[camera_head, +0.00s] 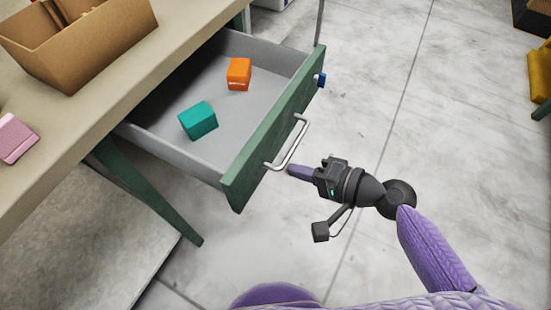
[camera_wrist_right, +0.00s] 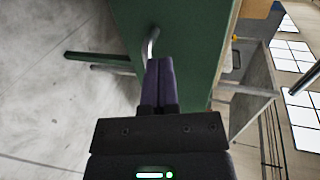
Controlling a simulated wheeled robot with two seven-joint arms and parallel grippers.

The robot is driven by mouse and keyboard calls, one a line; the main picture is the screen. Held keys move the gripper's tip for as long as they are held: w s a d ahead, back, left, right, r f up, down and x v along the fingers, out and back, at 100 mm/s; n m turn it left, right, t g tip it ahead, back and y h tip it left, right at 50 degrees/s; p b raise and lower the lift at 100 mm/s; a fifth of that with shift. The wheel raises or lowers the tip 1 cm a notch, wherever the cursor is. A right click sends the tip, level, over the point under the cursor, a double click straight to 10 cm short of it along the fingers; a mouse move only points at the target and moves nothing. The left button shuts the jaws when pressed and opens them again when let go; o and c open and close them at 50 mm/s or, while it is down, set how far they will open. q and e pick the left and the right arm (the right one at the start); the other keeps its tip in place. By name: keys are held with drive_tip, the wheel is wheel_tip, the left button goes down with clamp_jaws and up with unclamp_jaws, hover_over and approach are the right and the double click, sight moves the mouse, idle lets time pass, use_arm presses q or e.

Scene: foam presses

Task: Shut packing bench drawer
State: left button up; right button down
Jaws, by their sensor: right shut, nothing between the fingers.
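The packing bench drawer (camera_head: 165,148) is pulled well out from under the bench top, with its grey inside showing. Its green front (camera_head: 262,140) carries a silver bar handle (camera_head: 293,145); in the right wrist view the green front (camera_wrist_right: 185,32) and part of the handle (camera_wrist_right: 151,42) show too. My right gripper (camera_head: 291,169) is shut and empty, its purple fingers pointing at the drawer front beside the handle's near end. In the wrist view the fingertips (camera_wrist_right: 160,64) overlap the handle; I cannot tell whether they touch it. My left gripper is not in view.
An orange block (camera_head: 238,73) and a teal block (camera_head: 198,120) lie in the drawer. A cardboard box (camera_head: 85,50) and a pink block (camera_head: 16,139) are on the bench top (camera_head: 60,125). A green bench leg (camera_head: 150,195) slants below.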

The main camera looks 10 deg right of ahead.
sight(264, 158)
drive_tip(key=w+a, duration=0.1)
drive_tip(key=a, duration=0.1)
drive_tip(key=w+a, duration=0.1)
drive_tip(key=a, duration=0.1)
drive_tip(key=shift+w+f, duration=0.1)
drive_tip(key=shift+w, duration=0.25)
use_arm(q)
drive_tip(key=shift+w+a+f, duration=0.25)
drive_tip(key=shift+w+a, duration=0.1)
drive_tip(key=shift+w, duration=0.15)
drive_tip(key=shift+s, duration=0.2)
